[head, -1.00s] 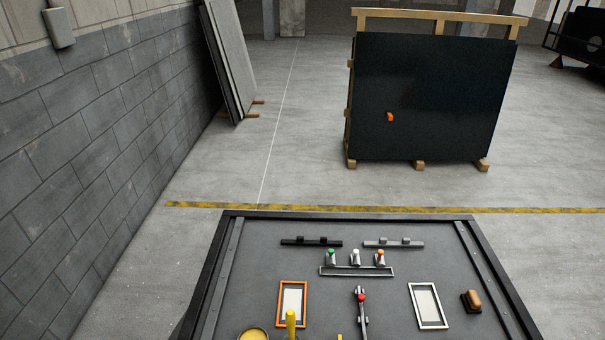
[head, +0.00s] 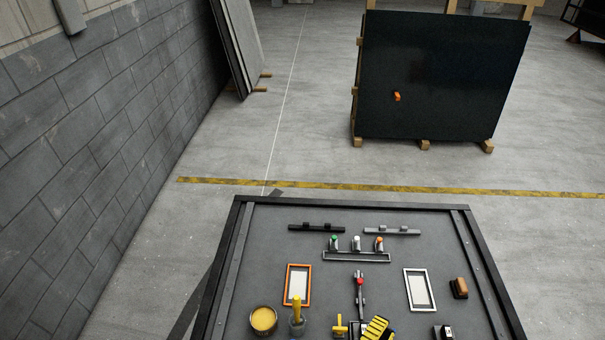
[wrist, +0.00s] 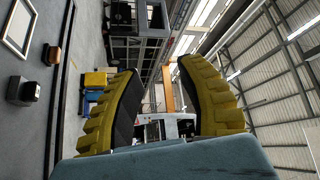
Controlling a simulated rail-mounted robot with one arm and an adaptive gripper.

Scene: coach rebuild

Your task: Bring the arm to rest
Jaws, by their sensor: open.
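My gripper (wrist: 158,75) is open and empty in the wrist view, its two yellow ribbed fingers with black inner pads spread apart. Only open space and the distant hall show between them. In the head view a yellow-and-black ribbed part of my gripper (head: 376,327) shows at the bottom edge, over the near part of the dark worktable (head: 330,225). The rest of the arm is out of view there. In the wrist view the table top lies sideways along the left edge, apart from the fingers.
The table holds an orange frame (head: 287,286), a white frame (head: 409,290), a lever with a red knob (head: 360,282), a yellow-filled pot (head: 263,319), a yellow-handled tool (head: 297,309), a brown block (head: 459,287) and a black block (head: 443,332). A block wall (head: 90,140) stands left.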

